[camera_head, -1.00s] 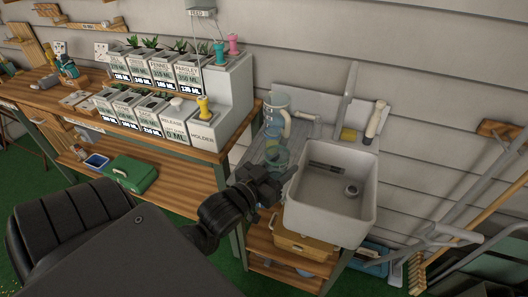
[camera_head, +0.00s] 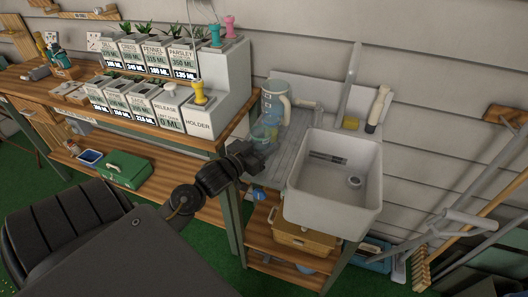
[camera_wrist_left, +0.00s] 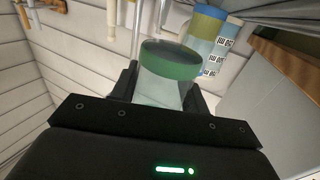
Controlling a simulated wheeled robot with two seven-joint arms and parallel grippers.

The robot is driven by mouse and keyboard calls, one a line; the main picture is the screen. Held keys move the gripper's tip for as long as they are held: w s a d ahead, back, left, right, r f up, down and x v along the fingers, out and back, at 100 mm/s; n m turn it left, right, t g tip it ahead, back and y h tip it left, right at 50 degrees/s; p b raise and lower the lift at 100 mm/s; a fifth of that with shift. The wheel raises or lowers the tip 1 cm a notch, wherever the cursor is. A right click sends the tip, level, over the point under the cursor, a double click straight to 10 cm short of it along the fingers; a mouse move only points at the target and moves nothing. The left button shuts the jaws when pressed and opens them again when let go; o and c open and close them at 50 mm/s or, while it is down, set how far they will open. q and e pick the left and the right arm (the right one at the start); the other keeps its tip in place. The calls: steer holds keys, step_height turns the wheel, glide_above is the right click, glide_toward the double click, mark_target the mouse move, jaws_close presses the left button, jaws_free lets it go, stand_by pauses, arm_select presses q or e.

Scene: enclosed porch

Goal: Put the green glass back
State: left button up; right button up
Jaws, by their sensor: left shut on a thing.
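The green glass (camera_wrist_left: 170,62) is clear with a green band near its rim, and it sits between the fingers in the left wrist view. My left gripper (camera_head: 257,150) is shut on it. In the head view the glass (camera_head: 262,133) shows just beyond the fingers, in front of the blue-grey jug (camera_head: 275,103), at the left side of the sink. Its lower part is hidden by the gripper. I cannot tell whether its base touches the drainboard. My right gripper is not in view.
The white sink (camera_head: 335,208) is to the right of the gripper. The wooden bench (camera_head: 20,88) at left carries labelled planters (camera_head: 155,50) and a white box marked HOLDER (camera_head: 200,128). A yellow sponge (camera_head: 350,122) and a bottle (camera_head: 378,105) stand behind the sink.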

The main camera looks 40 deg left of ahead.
arm_select(q)
step_height(320, 180, down, 2)
steer(key=shift+w+a+f, duration=0.1)
steer(key=shift+a+f, duration=0.05)
steer(key=shift+f, duration=0.75)
steer(key=o, duration=1.1)
steer(key=shift+r, duration=0.2)
steer(key=shift+s+f, duration=0.1)
steer(key=shift+s, duration=0.3)
steer(key=s, duration=0.7)
steer(key=s+b, duration=0.1)
steer(key=s, duration=0.3)
steer(key=shift+s+a, duration=0.1)
steer(key=shift+a, duration=0.25)
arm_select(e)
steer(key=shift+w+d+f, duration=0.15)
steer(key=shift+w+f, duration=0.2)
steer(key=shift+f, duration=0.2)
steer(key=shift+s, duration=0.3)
